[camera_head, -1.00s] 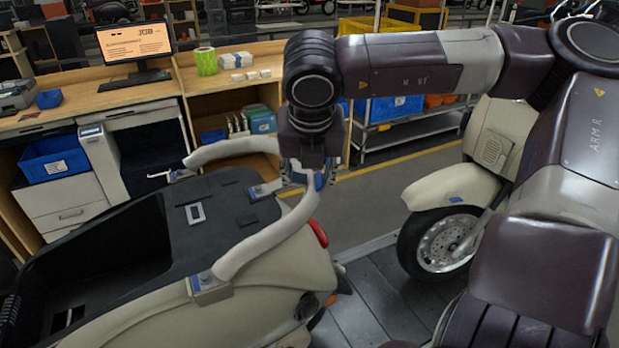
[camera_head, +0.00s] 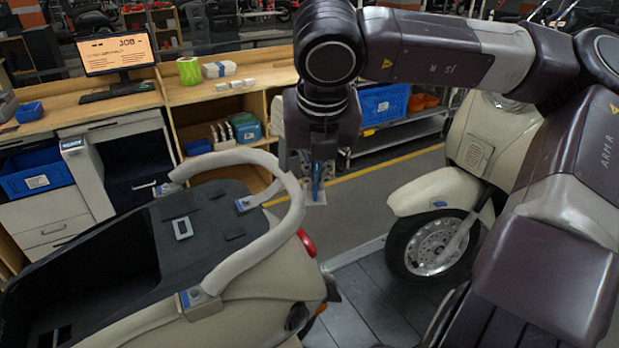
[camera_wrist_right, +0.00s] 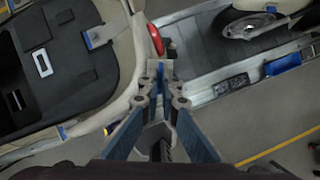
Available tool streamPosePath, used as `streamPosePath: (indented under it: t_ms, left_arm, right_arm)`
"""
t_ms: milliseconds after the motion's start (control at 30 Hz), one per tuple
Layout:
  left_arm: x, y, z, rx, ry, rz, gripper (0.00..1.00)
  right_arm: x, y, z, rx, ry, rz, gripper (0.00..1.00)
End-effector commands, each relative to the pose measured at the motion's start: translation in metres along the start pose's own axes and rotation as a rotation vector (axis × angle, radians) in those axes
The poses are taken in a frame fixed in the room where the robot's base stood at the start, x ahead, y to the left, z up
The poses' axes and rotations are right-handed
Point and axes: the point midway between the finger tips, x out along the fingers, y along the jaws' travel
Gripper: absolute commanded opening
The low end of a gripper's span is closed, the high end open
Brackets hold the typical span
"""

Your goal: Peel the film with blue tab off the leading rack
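The leading scooter's rack (camera_head: 285,222) is a pale curved tube around the dark seat deck at lower left. It also shows in the right wrist view (camera_wrist_right: 137,45). My right gripper (camera_head: 316,183) hangs just right of the rack's rear bend. Its fingers (camera_wrist_right: 160,84) look closed on a small pale, clear-looking film (camera_head: 314,197) with a blue tab (camera_head: 316,172). The film appears clear of the rack, though the fingers hide part of it. The blue tab also shows between the fingertips in the wrist view (camera_wrist_right: 159,69). My left gripper is out of view.
A second cream scooter (camera_head: 440,197) stands behind on the slatted conveyor (camera_head: 375,300). A wooden bench (camera_head: 215,92) with a monitor (camera_head: 119,53) and blue bins (camera_head: 36,172) is at the back left. Grey floor lies open beyond the conveyor.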

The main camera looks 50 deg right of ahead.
Motion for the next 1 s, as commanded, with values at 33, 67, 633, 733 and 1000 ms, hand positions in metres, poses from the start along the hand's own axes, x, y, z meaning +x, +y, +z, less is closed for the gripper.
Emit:
streamPosePath:
  t_ms: [33,67,633,733,1000]
  left_arm:
    - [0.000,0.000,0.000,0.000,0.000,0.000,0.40]
    - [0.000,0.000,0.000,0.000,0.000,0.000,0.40]
    - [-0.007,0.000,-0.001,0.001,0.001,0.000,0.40]
    - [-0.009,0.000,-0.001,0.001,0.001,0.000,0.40]
    - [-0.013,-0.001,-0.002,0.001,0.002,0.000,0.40]
  right_arm:
    - [0.000,0.000,0.000,0.000,0.000,-0.001,0.00]
    - [0.000,0.000,0.000,0.000,0.000,-0.001,0.00]
    - [-0.031,-0.014,-0.004,0.002,-0.004,0.003,0.00]
    - [-0.040,-0.019,-0.006,0.002,-0.003,0.003,0.00]
    - [-0.063,-0.031,-0.011,0.002,-0.003,0.001,0.00]
